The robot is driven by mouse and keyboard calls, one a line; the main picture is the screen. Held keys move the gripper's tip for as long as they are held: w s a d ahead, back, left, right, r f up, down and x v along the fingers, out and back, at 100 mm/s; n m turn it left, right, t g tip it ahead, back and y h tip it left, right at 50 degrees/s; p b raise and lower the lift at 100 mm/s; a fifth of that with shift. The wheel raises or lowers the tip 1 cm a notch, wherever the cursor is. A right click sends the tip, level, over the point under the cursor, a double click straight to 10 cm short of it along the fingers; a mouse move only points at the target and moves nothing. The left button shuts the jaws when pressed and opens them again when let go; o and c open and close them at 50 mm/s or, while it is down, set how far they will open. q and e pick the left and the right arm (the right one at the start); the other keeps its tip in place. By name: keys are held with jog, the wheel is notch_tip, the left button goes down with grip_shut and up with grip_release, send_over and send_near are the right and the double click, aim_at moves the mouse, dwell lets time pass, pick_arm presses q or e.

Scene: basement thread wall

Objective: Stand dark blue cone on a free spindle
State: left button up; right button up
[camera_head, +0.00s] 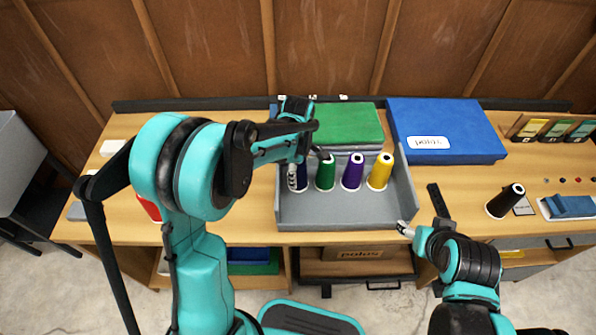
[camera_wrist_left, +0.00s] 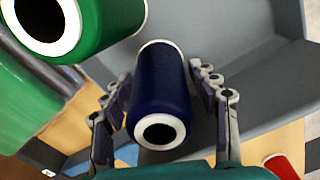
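The dark blue cone (camera_head: 302,177) stands at the left end of a row in the grey tray (camera_head: 345,213), partly hidden by my left gripper (camera_head: 297,172). In the left wrist view the dark blue cone (camera_wrist_left: 160,95), with its white-rimmed hole, lies between the fingers of my left gripper (camera_wrist_left: 160,72). The fingers are open on either side of it, with narrow gaps showing. My right gripper (camera_head: 402,229) is near the tray's front right corner; whether it is open is too small to tell. I cannot make out a free spindle.
Green (camera_head: 325,173), purple (camera_head: 352,172) and yellow (camera_head: 380,172) cones stand right of the dark blue one. A black cone (camera_head: 505,201) is on the right of the bench. Green (camera_head: 349,125) and blue boxes (camera_head: 447,130) lie behind. My left arm hides part of the bench.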

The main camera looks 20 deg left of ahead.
pick_arm(q)
jog(key=shift+r, duration=0.1)
notch_tip(320, 180, up, 12)
dwell(0.6)
jog(key=s+a+m+t, duration=0.2)
jog(key=s+m+t, duration=0.5)
jog(key=s+m, duration=0.9)
jog(key=shift+s+a+m, duration=0.4)
jog(key=shift+s, duration=0.1)
